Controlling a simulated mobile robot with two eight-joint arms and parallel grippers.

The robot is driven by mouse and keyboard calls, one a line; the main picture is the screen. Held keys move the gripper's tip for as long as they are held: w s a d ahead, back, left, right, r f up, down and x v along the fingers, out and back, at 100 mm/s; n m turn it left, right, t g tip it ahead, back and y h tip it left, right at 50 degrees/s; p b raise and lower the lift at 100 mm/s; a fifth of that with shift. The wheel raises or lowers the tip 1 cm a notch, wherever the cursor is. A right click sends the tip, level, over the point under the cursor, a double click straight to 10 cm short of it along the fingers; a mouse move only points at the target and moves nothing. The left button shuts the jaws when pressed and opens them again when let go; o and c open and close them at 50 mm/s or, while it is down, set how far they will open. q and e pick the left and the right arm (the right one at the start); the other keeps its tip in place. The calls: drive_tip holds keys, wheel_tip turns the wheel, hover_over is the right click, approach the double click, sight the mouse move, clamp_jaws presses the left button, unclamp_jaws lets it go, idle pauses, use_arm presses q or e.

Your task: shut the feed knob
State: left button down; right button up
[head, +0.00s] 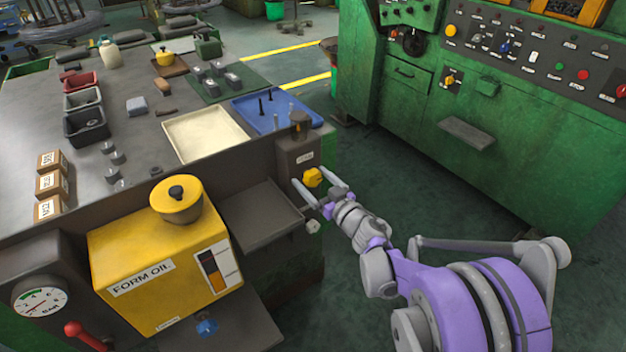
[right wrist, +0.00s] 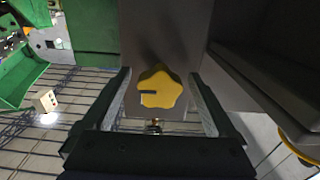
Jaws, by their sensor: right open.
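The feed knob (head: 313,177) is a yellow lobed knob on the front of a small grey box (head: 299,152) with a label, at the right end of the bench. In the right wrist view the knob (right wrist: 159,92) shows face-on with a dark slot at its left side. My right gripper (head: 320,190) is open, with one finger on each side of the knob. In the right wrist view its fingers (right wrist: 160,100) stand apart left and right of the knob, with gaps visible. Whether the fingertips reach past the knob's face is unclear. My left gripper is not in view.
A yellow form oil tank (head: 150,275) stands at the front left, with a grey tray (head: 255,215) beside the knob box. A cream tray (head: 205,135) and a blue tray (head: 275,112) lie behind. A green control cabinet (head: 480,150) stands at the right, with open floor between.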

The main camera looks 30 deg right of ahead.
drive_tip(key=c, duration=1.4)
drive_tip(key=shift+o, duration=0.2)
drive_tip(key=shift+n, duration=0.3)
drive_tip(key=n, duration=0.3)
drive_tip(key=shift+n, duration=0.3)
drive_tip(key=n, duration=0.4)
drive_tip(key=shift+d, duration=0.1)
drive_tip(key=n, duration=0.5)
drive_tip(key=shift+r, duration=0.1)
drive_tip(key=shift+r+n, duration=0.1)
drive_tip(key=shift+n, duration=2.2)
drive_tip(key=shift+d, duration=0.1)
